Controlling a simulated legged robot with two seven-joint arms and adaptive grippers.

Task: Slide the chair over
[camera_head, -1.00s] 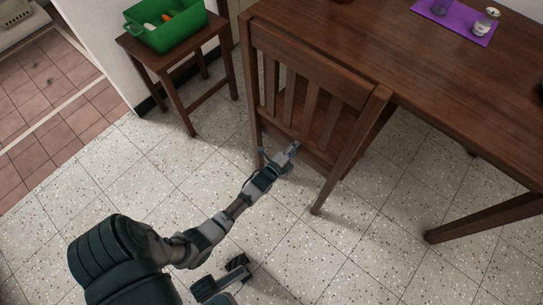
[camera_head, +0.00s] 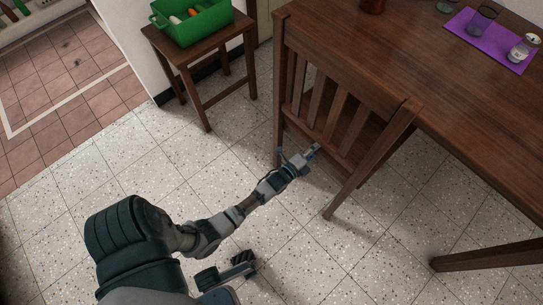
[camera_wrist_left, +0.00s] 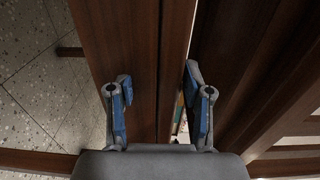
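The brown wooden chair (camera_head: 343,82) stands upright at the table, its slatted back facing me. My left gripper (camera_head: 312,150) is low behind the chair's back, by the lower rail and below the slats. In the left wrist view its two fingers (camera_wrist_left: 160,100) are apart, with brown wood (camera_wrist_left: 143,60) filling most of the view between and beyond them. I cannot tell whether the fingers touch the wood. The chair's seat is mostly hidden by its back and the table. My right gripper is not clearly seen.
The wooden table (camera_head: 440,60) is beyond the chair, with a purple mat (camera_head: 478,52) bearing glassware. Its leg (camera_head: 490,255) reaches out at the lower right. A stool (camera_head: 213,58) with a green bin (camera_head: 205,27) stands left. Speckled floor (camera_head: 200,165) is open behind the chair.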

